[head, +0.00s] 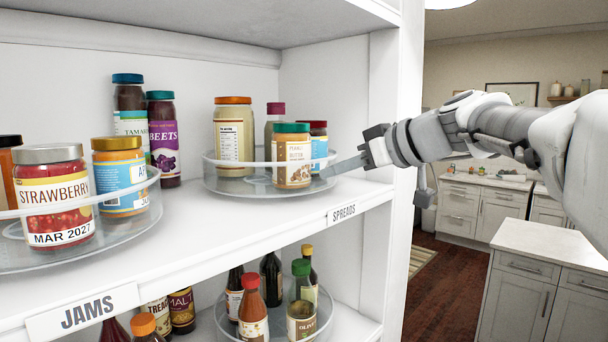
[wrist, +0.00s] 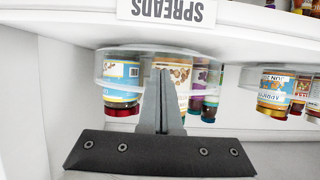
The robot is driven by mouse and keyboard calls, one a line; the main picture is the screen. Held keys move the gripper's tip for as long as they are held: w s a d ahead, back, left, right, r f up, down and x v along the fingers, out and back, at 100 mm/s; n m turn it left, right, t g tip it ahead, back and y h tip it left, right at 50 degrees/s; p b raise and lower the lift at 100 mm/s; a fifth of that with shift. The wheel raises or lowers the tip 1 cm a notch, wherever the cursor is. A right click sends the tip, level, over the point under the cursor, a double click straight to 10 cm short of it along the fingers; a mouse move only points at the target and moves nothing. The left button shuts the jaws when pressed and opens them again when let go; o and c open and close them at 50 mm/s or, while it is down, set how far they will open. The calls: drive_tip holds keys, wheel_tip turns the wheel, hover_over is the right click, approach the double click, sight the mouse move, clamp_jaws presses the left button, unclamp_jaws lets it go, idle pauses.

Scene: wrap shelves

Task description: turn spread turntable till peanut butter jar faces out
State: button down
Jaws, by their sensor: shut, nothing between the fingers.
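The spread turntable (head: 225,181) is a clear round tray with a low rim, above the SPREADS tag (head: 342,213). The peanut butter jar (head: 292,165), with a green lid and a tan label, stands at its front right, label toward the head camera. It also shows upside down in the wrist view (wrist: 182,76), partly behind my fingers. My gripper (head: 332,171) is shut and empty, its thin fingers reaching in from the right to the turntable's right rim. In the wrist view the fingertips (wrist: 163,74) overlap the rim; I cannot tell whether they touch it.
An orange-lidded jar (head: 234,140), a maroon-lidded jar (head: 272,125) and a red-lidded jar (head: 318,148) share the turntable. The jam turntable (head: 110,237) is to the left. The white shelf side wall (head: 396,95) stands close by my arm. Bottles stand on the shelf below.

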drive_tip(key=shift+w+d+p, duration=0.35)
drive_tip(key=shift+w+p, duration=0.25)
drive_tip(key=shift+w, duration=0.25)
drive_tip(key=s+d+b, duration=0.2)
drive_tip(key=d, duration=0.1)
idle(0.4)
drive_tip(key=b+v, duration=0.1)
drive_tip(key=v, duration=1.6)
drive_tip(key=shift+d, duration=0.1)
